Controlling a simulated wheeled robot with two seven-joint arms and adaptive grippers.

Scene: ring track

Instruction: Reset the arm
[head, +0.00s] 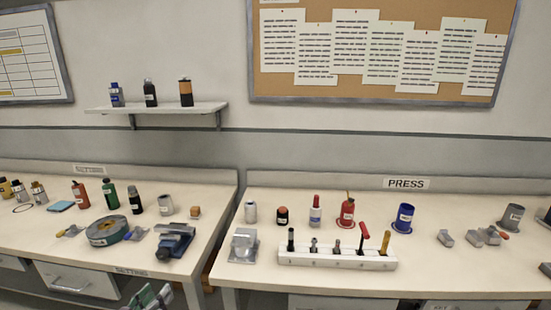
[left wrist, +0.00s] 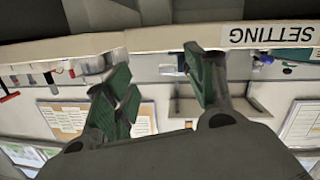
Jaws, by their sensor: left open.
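My left gripper (head: 150,297) shows at the bottom edge of the head view, in front of the left bench's front edge and below its top. Its green-padded fingers are apart with nothing between them. In the left wrist view, which is upside down, the same gripper (left wrist: 163,82) has its fingers spread and empty, with the bench edge and its SETTING label (left wrist: 267,34) close by. Most of the left arm is out of view. My right gripper is in neither view.
The left bench (head: 30,225) holds a tape-like roll (head: 107,231), a blue vise-like tool (head: 174,241) and several bottles. The PRESS bench (head: 430,270) holds a white numbered rack (head: 337,257) with several tools, a blue cup (head: 404,217) and grey blocks. A gap separates the benches.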

